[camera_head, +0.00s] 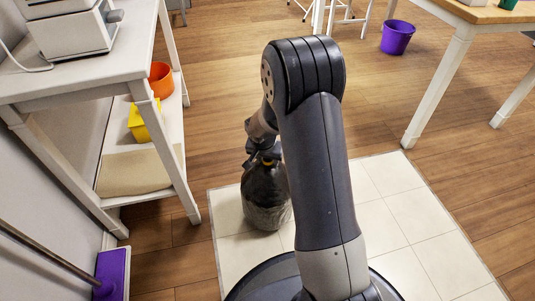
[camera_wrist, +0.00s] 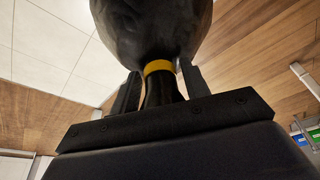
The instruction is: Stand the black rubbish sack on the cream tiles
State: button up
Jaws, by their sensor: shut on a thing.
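The black rubbish sack (camera_head: 266,194) is upright, with a gathered neck and a yellow tie, over the left part of the cream tiles (camera_head: 385,217). In the head view its base looks to be at the tiles, but I cannot tell whether it touches them. My gripper (camera_head: 262,157) is at the sack's neck, partly hidden by my arm. In the wrist view the sack (camera_wrist: 150,30) fills the top middle, and my gripper (camera_wrist: 157,90) has its two fingers on either side of the neck, shut on it just by the yellow tie.
A white shelf unit (camera_head: 190,205) stands left of the tiles, holding an orange pot (camera_head: 161,80), a yellow container (camera_head: 140,125) and a folded beige cloth (camera_head: 135,172). A purple bucket (camera_head: 397,37) and a table (camera_head: 462,45) are beyond. The right tiles are clear.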

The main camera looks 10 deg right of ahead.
jog(key=shift+w+f, duration=0.1)
jog(key=shift+f, duration=0.1)
jog(key=o, duration=1.3)
jog(key=p+v, duration=0.4)
jog(key=v, duration=0.8)
jog(key=shift+p, duration=0.4)
